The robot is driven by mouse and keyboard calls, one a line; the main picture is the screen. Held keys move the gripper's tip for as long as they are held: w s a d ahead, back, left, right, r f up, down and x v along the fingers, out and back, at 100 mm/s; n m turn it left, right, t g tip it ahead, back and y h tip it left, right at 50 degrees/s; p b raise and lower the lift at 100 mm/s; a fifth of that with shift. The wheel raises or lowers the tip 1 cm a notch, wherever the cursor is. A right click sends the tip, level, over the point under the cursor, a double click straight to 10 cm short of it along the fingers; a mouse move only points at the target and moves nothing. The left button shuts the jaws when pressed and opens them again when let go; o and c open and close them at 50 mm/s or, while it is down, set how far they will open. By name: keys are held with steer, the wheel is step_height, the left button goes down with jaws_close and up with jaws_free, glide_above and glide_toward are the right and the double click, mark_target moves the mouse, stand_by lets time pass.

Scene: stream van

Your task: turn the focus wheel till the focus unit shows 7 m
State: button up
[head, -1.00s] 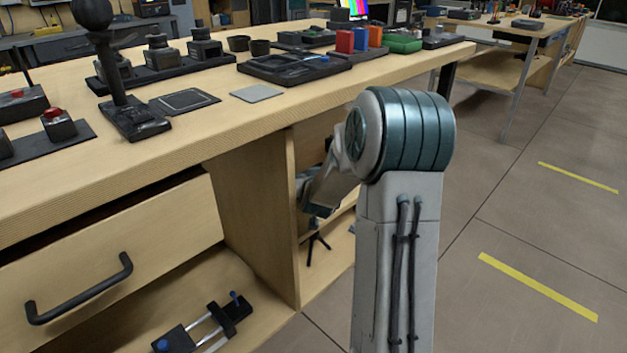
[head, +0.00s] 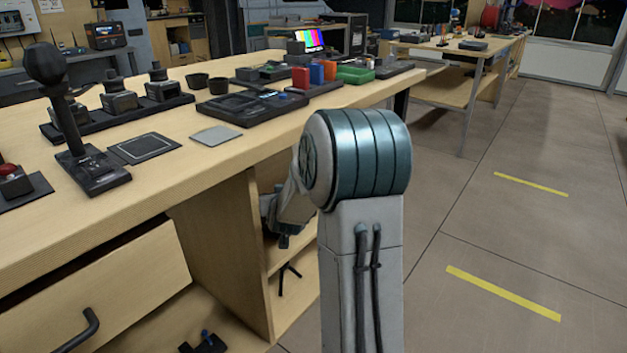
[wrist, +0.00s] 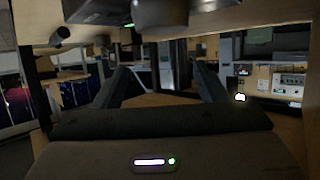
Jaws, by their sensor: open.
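I cannot pick out a focus wheel or a focus unit with a readable distance in either view. In the wrist view my gripper (wrist: 163,80) is open, its two dark fingers apart with nothing seen between them. In the head view my arm hangs in front of the workbench's open shelf, and the gripper cannot be made out clearly there. In the wrist view a dark block (wrist: 98,9) and a grey cylinder (wrist: 166,17) show close at the top edge; I cannot tell what they are.
The workbench (head: 208,160) carries a black joystick (head: 72,120), a grey square plate (head: 216,136), a dark tray (head: 245,108) and red (head: 300,77), blue (head: 317,74) and green (head: 355,75) boxes. A drawer (head: 110,290) stands out at lower left. The floor (head: 480,235) at right is clear.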

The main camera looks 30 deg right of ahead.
steer(key=s+d+r+p, duration=0.3)
steer(key=s+d+r, duration=0.3)
steer(key=s+d, duration=0.1)
steer(key=shift+s+d, duration=0.25)
steer(key=shift+s, duration=0.2)
